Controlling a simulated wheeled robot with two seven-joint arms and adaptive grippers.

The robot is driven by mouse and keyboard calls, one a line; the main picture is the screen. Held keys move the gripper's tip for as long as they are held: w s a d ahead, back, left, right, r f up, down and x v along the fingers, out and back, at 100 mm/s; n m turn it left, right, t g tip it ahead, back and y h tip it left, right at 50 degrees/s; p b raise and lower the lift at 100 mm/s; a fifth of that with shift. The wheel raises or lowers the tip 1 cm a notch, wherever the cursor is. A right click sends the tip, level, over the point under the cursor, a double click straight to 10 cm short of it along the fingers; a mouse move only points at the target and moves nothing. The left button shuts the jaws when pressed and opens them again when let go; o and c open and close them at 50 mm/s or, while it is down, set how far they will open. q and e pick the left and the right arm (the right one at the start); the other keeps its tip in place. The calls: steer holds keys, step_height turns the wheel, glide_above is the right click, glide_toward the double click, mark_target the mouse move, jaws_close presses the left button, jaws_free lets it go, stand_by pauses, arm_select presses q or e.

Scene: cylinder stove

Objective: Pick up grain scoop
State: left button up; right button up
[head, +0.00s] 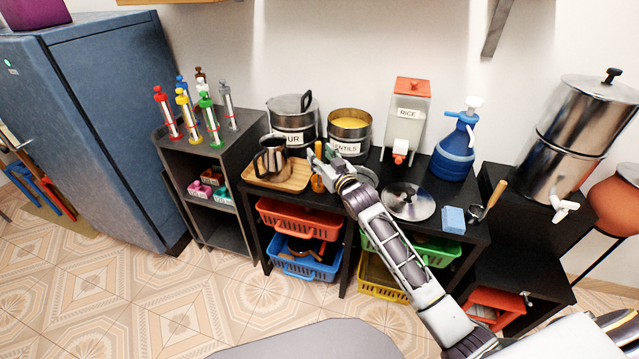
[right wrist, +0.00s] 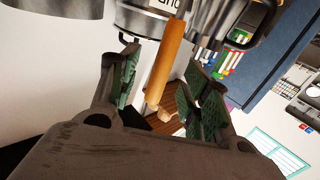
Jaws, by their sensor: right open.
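My right gripper (head: 320,160) is open at the right end of the wooden board (head: 262,176), in front of the lentils canister. In the right wrist view its green-padded fingers (right wrist: 162,78) stand apart on either side of an orange-brown wooden handle (right wrist: 169,52). A gap shows between this handle and the pads. The handle also shows just below the gripper in the head view (head: 317,184); what it belongs to is hidden. A metal scoop-like tool with a wooden handle (head: 492,197) lies farther right, beside a blue sponge. My left gripper is not in view.
A steel mug (head: 272,157) stands on the board. Behind are the flour canister (head: 293,121), lentils canister (head: 350,127) and rice dispenser (head: 408,112). A round metal lid (head: 409,201) and blue sponge (head: 453,219) lie to the right. Coloured baskets sit below.

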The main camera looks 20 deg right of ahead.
steer(key=shift+w+a, duration=0.2)
steer(key=shift+w, duration=0.9)
jaws_close()
